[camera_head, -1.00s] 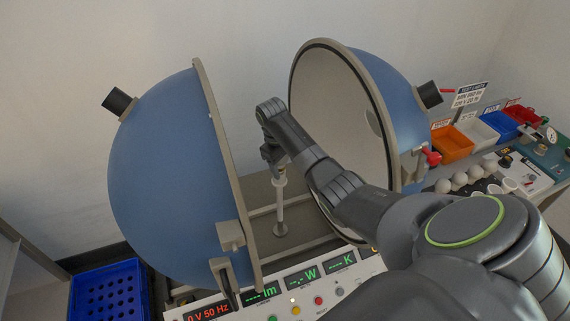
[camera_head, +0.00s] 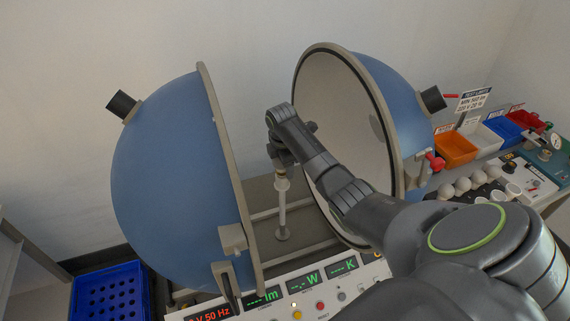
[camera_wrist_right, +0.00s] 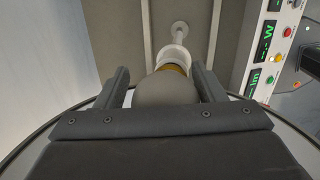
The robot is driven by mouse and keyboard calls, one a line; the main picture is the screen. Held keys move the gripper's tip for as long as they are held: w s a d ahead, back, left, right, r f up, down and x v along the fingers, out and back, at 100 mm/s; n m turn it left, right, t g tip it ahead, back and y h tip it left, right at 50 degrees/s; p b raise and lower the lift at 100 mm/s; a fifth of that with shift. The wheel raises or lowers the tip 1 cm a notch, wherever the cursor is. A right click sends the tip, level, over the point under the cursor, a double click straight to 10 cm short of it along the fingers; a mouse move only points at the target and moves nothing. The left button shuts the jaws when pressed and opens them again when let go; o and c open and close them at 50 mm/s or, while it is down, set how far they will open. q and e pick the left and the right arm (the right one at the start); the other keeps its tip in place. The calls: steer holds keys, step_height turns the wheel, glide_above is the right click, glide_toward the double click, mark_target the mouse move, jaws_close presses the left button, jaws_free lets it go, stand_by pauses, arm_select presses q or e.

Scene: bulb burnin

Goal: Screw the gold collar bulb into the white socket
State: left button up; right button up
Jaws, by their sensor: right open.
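The white socket (camera_head: 282,186) stands on top of a thin upright post between the two halves of an open blue sphere. My right gripper (camera_head: 283,160) is directly above it. In the right wrist view, the bulb (camera_wrist_right: 166,90) has a pale round globe and a gold collar (camera_wrist_right: 173,69), with its collar end at the mouth of the white socket (camera_wrist_right: 173,55). The open fingers of my right gripper (camera_wrist_right: 164,86) lie on either side of the globe, with gaps visible. How deep the bulb sits is hidden. My left gripper is not in view.
The left half-sphere (camera_head: 175,170) and right half-sphere (camera_head: 395,110) flank the post closely. A control panel (camera_head: 335,290) with green readouts lies in front. Several white bulbs (camera_head: 462,186) and coloured bins (camera_head: 455,148) are at the right. A blue crate (camera_head: 110,290) stands lower left.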

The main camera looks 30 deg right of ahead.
mark_target(280, 171)
steer(key=n, duration=0.4)
steer(key=w+n+y, duration=0.1)
steer(key=n, duration=0.2)
steer(key=shift+d+t, duration=0.1)
steer(key=shift+t, duration=0.2)
steer(key=shift+c, duration=0.5)
steer(key=shift+d+r, duration=0.1)
steer(key=c, duration=0.7)
steer(key=m, duration=0.5)
steer(key=shift+s+a+m+h, duration=0.25)
steer(key=shift+s+m+h, duration=0.05)
steer(key=shift+s+m, duration=0.1)
steer(key=shift+o, duration=0.2)
steer(key=m, duration=0.3)
steer(key=m+g, duration=0.1)
steer(key=m, duration=0.1)
steer(key=shift+s+a+r+h, duration=0.1)
steer(key=shift+s+a+h, duration=0.05)
steer(key=shift+s+h, duration=0.2)
steer(key=m, duration=0.4)
steer(key=m+g, duration=0.1)
steer(key=shift+s+a+m, duration=0.25)
steer(key=shift+s+m, duration=0.1)
steer(key=shift+m, duration=0.05)
steer(key=m, duration=0.4)
steer(key=m+g, duration=0.1)
steer(key=m, duration=0.1)
steer(key=shift+s+a, duration=0.35)
